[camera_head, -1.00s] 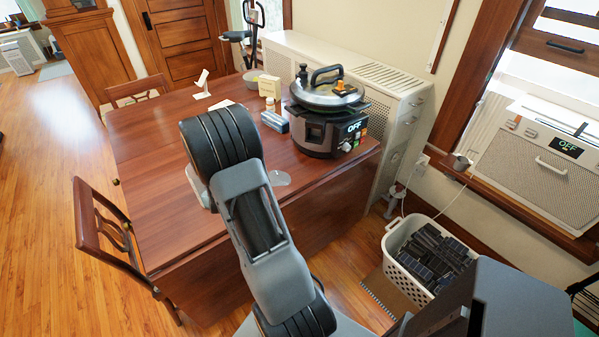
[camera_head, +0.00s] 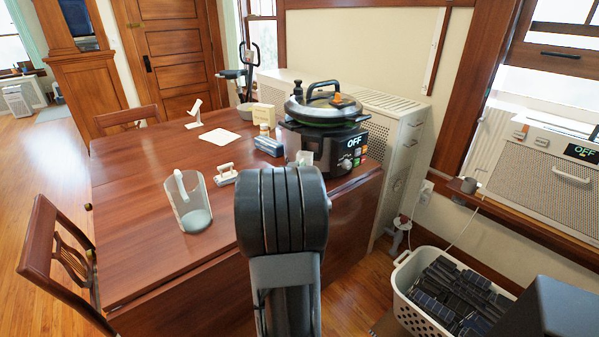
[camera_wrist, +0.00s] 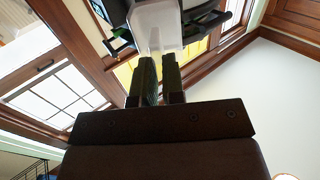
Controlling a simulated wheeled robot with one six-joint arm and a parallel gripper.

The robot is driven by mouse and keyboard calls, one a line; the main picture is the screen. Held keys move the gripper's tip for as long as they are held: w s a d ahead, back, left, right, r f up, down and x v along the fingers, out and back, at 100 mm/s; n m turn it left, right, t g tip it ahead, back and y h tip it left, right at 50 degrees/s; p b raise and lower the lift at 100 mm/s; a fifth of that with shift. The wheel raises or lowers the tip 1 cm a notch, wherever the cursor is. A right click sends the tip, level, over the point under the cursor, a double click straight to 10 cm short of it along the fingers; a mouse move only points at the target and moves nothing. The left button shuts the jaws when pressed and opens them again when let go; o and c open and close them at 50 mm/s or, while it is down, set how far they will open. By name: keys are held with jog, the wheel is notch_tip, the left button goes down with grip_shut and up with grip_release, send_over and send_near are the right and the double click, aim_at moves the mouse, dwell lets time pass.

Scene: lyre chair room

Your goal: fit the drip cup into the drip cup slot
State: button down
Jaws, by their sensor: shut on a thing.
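The drip cup (camera_wrist: 155,28) is a small translucent whitish cup. In the wrist view it sits at the tips of my gripper (camera_wrist: 160,72), whose two dark fingers are shut on it. In the head view my arm hides the gripper, and a small pale piece, seemingly the cup (camera_head: 304,157), shows just above the arm in front of the cooker. The multicooker (camera_head: 322,132) is dark with a green-lit rim, a lid with a black handle, and an "OFF" display. Dark cooker parts (camera_wrist: 205,18) flank the cup in the wrist view. I cannot make out the drip cup slot.
On the table (camera_head: 150,250) stand a clear measuring jug (camera_head: 193,215), a small white handled object (camera_head: 225,175), a grey-blue block (camera_head: 268,146) and a yellowish box (camera_head: 263,115). A white basket (camera_head: 410,295) of dark pieces stands on the floor at right. A chair (camera_head: 50,235) stands at left.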

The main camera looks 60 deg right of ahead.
aim_at(308, 153)
jog(key=shift+a, duration=0.2)
jog(key=shift+b+x, duration=0.45)
jog(key=shift+x, duration=2.4)
jog(key=shift+b, duration=0.45)
jog(key=shift+x, duration=2.5)
jog(key=c, duration=1.1)
grip_release()
jog(key=shift+c, duration=0.2)
jog(key=shift+s, duration=0.1)
